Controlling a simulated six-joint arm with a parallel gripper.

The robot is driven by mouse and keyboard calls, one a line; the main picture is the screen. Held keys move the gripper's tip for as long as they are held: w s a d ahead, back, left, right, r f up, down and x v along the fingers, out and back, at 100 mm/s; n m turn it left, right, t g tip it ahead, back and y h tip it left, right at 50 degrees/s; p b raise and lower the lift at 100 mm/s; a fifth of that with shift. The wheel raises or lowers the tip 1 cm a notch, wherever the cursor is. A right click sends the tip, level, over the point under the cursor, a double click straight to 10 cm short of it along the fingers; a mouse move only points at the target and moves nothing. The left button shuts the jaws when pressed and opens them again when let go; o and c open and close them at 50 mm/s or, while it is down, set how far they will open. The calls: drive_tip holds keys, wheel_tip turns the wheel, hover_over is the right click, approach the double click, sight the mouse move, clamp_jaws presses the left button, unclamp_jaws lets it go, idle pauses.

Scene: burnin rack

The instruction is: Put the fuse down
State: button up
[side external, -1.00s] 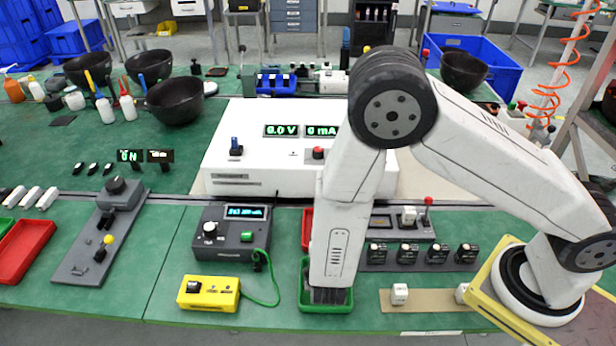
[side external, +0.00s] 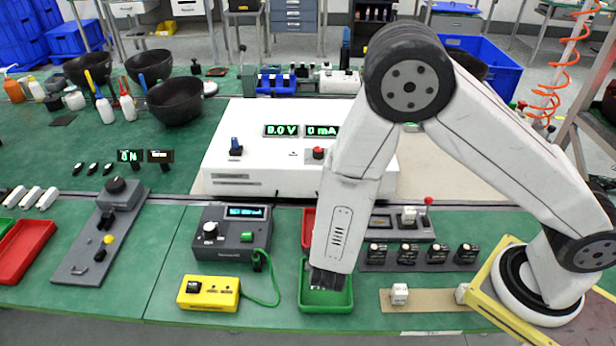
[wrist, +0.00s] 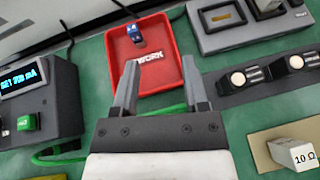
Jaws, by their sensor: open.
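My gripper (side external: 328,280) is open over the green tray (side external: 327,307), with its tips near the tray's far left part. In the wrist view my gripper (wrist: 160,62) shows its two fingers apart with nothing between them. A small blue piece with a pale marking, which looks like the fuse (wrist: 136,33), lies in the red tray (wrist: 168,72) marked WORK, beyond my fingertips. In the side view the red tray (side external: 308,228) is mostly behind my arm. The green tray's visible floor looks bare; part of it is hidden by my gripper.
A grey meter box (side external: 232,232) with a lit display stands left of the trays. A yellow box (side external: 208,293) on a green cable is in front of it. Dark sockets (side external: 408,254) and a white 10 Ω block (wrist: 294,155) are to the right.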

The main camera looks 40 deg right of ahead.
drive_tip(key=s+d+r+m+g+y, duration=0.1)
drive_tip(key=s+d+m+g, duration=0.1)
drive_tip(key=m, duration=0.2)
drive_tip(key=s+d+r+m+g+y, duration=0.1)
drive_tip(key=s+d+r+m+g, duration=0.1)
drive_tip(key=m+g, duration=0.1)
drive_tip(key=s+d+r+m+g+y, duration=0.1)
drive_tip(key=s+d+m+g, duration=0.1)
drive_tip(key=m, duration=0.2)
drive_tip(key=shift+s+r+m+g, duration=0.2)
drive_tip(key=shift+s+m+g, duration=0.1)
drive_tip(key=shift+m+g, duration=0.1)
wheel_tip(320, 180, up, 7)
drive_tip(key=m+t+y, duration=0.3)
drive_tip(key=m+y, duration=0.4)
drive_tip(key=m, duration=0.5)
drive_tip(key=shift+d+m, duration=0.35)
drive_tip(key=shift+m, duration=0.05)
